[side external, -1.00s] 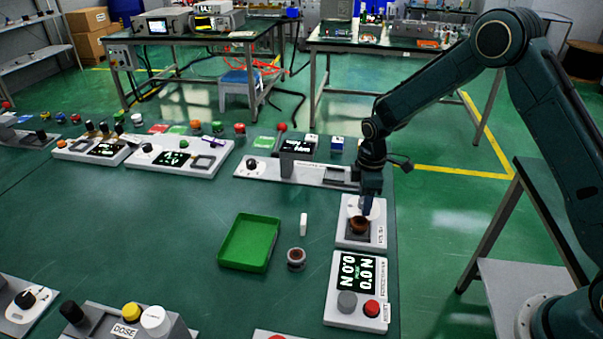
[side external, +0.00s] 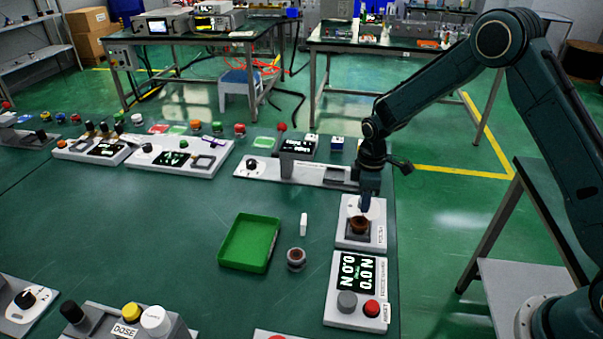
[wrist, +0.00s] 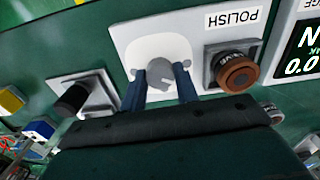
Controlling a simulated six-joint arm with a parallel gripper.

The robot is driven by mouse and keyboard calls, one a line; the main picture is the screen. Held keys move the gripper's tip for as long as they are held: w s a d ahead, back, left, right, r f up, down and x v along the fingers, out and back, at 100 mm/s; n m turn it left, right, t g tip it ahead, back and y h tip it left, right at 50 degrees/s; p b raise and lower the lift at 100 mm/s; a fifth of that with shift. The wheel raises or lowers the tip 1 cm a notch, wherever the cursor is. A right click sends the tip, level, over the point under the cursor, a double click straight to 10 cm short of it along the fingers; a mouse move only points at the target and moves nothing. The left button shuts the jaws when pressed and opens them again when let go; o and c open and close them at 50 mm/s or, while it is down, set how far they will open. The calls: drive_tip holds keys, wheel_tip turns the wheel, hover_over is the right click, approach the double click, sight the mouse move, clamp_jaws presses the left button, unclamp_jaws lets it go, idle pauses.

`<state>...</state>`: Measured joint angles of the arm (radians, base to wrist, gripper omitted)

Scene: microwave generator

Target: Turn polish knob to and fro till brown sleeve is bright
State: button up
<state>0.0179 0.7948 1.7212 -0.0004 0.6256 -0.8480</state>
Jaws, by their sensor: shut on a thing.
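The polish unit (wrist: 127,41) is a white panel labelled POLISH, under my gripper at the right edge of the bench. Its grey polish knob (wrist: 162,73) shows in the wrist view between the two blue fingers of my gripper (wrist: 160,88), which are shut on it. In the side view my gripper (side external: 366,203) points down at the unit and hides most of the knob. The brown sleeve (wrist: 237,74) stands in the unit's dark square seat beside the knob; it also shows in the side view (side external: 359,225). Its outer face is brown with a lighter rim.
A force gauge (side external: 355,290) with a lit display and red button adjoins the polish unit. A green tray (side external: 249,243), a white block (side external: 303,224) and a small brown-topped ring (side external: 296,259) lie to its left. The bench's middle is clear.

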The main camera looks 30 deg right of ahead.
drive_tip(key=m, duration=0.5)
drive_tip(key=shift+m, duration=0.4)
drive_tip(key=m, duration=0.5)
drive_tip(key=shift+m, duration=0.4)
drive_tip(key=o, duration=1)
drive_tip(key=shift+r, duration=0.15)
wheel_tip(320, 180, up, 14)
drive_tip(key=shift+f, duration=0.2)
